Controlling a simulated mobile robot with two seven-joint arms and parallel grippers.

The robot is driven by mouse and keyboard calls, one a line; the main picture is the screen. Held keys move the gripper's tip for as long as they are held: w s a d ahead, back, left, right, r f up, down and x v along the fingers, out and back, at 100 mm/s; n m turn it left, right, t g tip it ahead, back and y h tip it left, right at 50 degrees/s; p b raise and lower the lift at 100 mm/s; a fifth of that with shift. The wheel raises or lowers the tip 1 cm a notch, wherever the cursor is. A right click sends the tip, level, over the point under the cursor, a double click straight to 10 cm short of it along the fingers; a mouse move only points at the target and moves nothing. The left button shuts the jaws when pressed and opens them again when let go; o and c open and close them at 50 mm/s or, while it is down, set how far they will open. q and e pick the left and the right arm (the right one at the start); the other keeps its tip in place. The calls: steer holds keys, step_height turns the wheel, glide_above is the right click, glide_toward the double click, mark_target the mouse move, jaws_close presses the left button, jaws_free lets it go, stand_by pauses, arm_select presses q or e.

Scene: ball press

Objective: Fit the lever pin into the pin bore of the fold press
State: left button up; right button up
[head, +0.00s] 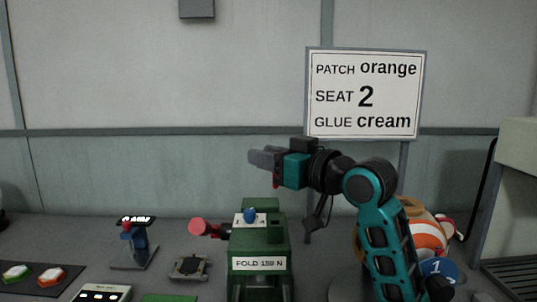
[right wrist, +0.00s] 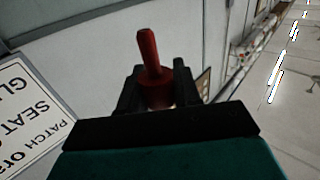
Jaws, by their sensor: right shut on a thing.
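The fold press (head: 260,242) is a green block labelled "FOLD 159 N" at the lower middle of the head view. It has a blue knob (head: 250,214) on top and a red lever with a round end (head: 200,227) on its left. My right gripper (head: 262,159) is above the press, pointing left. It is shut on the lever pin, a red rod with a wider collar, seen between the fingers in the right wrist view (right wrist: 150,62). The pin is apart from the press. I cannot make out the pin bore. My left gripper is out of view.
A sign (head: 364,95) reads patch orange, seat 2, glue cream. Left of the press are a small dark fixture (head: 190,267), a blue-grey stand (head: 134,250) and a dark mat (head: 40,283) with coloured pieces. An orange-and-white ball (head: 428,237) is behind my right arm.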

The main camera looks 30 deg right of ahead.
step_height(320, 180, down, 4)
steer(key=shift+r+b, duration=0.25)
steer(key=shift+b, duration=0.85)
steer(key=shift+f+b, duration=0.6)
steer(key=shift+f, duration=0.3)
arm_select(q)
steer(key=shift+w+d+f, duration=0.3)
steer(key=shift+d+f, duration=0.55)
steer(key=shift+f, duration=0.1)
arm_select(e)
steer(key=shift+f, duration=0.15)
arm_select(q)
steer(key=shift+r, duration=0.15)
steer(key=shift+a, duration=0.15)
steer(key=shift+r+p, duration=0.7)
steer(key=shift+p, duration=0.05)
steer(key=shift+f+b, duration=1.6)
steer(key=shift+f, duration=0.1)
arm_select(e)
steer(key=shift+f, duration=2.35)
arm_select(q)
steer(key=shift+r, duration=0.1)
arm_select(e)
steer(key=o, duration=1.1)
